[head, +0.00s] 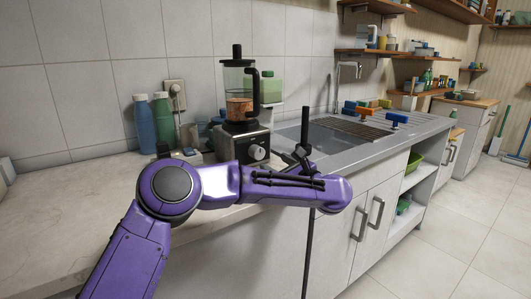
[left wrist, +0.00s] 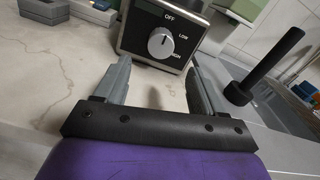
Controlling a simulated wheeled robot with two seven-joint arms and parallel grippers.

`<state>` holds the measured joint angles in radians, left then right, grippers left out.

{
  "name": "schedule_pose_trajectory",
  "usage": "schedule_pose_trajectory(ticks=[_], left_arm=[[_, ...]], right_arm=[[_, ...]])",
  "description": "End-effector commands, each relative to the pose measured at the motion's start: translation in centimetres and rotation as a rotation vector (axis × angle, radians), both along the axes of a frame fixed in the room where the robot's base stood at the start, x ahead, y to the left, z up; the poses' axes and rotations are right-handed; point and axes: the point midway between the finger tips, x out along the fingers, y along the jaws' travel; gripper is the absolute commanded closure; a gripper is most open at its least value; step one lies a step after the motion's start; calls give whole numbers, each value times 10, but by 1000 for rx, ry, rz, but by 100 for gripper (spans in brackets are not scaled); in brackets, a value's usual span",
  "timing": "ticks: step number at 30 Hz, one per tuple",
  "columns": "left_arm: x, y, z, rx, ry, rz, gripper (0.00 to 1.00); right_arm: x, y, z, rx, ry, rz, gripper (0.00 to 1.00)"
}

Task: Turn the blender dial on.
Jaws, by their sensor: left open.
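The blender (head: 238,100) stands on the counter against the tiled wall, with a clear jar on a dark base (head: 242,145). Its silver dial (head: 257,152) is on the base front. In the left wrist view the dial (left wrist: 161,43) is close, with OFF, LOW and HIGH labels around it; its mark seems to point up toward OFF. My left gripper (left wrist: 160,64) is open and empty. Its two grey fingers point at the base front, one each side of the dial's line and apart from the dial. In the head view my purple arm crosses before the counter. My right gripper is not seen.
A blue bottle (head: 143,124) and a green bottle (head: 163,121) stand left of the blender. A black upright rod (left wrist: 265,70) is right of the blender. The sink (head: 335,138) lies further right, with coloured items behind it. The counter's left part is clear.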

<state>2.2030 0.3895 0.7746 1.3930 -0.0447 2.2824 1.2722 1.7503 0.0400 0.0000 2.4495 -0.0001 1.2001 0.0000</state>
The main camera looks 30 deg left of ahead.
Motion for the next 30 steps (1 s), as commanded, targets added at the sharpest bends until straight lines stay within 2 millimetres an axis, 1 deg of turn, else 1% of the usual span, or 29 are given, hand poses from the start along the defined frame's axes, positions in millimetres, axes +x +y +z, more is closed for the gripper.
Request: schedule_pose_trajectory(ticks=[6, 9, 12, 16, 23, 24, 26, 27, 28, 30], left_arm=[[21, 41, 1, -2, 2, -4, 31], [29, 60, 0, 0, 3, -4, 31], [34, 73, 0, -1, 1, -4, 31], [37, 81, 0, 0, 1, -5, 31], [36, 83, 0, 1, 2, -4, 31], [36, 83, 0, 1, 2, -4, 44], [36, 83, 0, 1, 2, -4, 63], [36, 83, 0, 1, 2, -4, 76], [36, 82, 0, 1, 2, -4, 86], [36, 82, 0, 1, 2, -4, 87]], right_arm=[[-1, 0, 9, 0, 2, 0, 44], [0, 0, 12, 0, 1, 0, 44], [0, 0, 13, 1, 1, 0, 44], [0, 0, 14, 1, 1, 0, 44], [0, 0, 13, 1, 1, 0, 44], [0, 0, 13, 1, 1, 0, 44], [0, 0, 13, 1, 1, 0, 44], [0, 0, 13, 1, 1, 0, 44], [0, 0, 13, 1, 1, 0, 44], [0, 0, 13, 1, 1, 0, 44]])
